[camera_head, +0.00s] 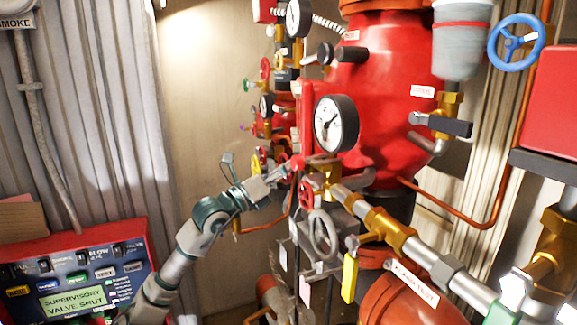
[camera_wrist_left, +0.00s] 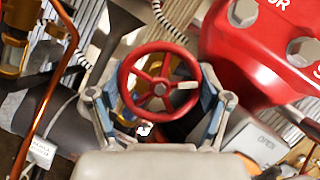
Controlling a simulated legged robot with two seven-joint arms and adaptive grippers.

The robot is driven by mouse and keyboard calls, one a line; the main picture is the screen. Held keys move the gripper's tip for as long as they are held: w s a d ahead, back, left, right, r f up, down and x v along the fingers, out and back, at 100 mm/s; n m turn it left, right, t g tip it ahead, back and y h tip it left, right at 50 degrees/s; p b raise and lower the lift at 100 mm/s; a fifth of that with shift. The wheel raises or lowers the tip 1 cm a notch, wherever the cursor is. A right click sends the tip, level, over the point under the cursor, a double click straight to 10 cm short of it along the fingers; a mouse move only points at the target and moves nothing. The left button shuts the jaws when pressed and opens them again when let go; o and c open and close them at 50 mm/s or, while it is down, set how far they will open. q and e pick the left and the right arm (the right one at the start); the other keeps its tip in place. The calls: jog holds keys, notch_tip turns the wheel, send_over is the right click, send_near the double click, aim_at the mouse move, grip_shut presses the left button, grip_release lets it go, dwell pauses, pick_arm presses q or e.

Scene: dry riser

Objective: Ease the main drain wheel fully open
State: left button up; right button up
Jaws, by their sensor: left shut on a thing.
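A red handwheel (camera_wrist_left: 160,84) fills the middle of the left wrist view, with a pale mark on its right spoke. My left gripper (camera_wrist_left: 160,108) has one finger on each side of its rim and is shut on it. In the head view my left gripper (camera_head: 292,166) is at the valves left of the big red body; the held wheel is hard to make out there. Another red wheel (camera_head: 307,193) and a grey handwheel (camera_head: 323,234) sit just below. My right gripper does not show clearly.
A pressure gauge (camera_head: 335,124) stands close above my left gripper. A brass and steel pipe (camera_head: 390,230) runs to the lower right. A red panel (camera_head: 75,275) at lower left reads "SUPERVISORY VALVE SHUT". A blue handwheel (camera_head: 516,42) is at upper right.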

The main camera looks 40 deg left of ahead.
pick_arm(q)
jog(key=shift+s+a+r+n+y, duration=0.1)
jog(key=shift+n+y, duration=0.4)
jog(key=shift+n, duration=0.5)
jog(key=shift+a+r+n+y, duration=0.1)
jog(key=shift+n+y, duration=0.4)
jog(key=shift+n, duration=0.5)
jog(key=o, duration=0.9)
jog(key=shift+o, duration=1)
jog(key=shift+s+a, duration=0.2)
jog(key=shift+a+f+b, duration=0.2)
jog(key=shift+f+b, duration=0.1)
jog(key=v, duration=1.1)
jog(key=shift+s, duration=0.45)
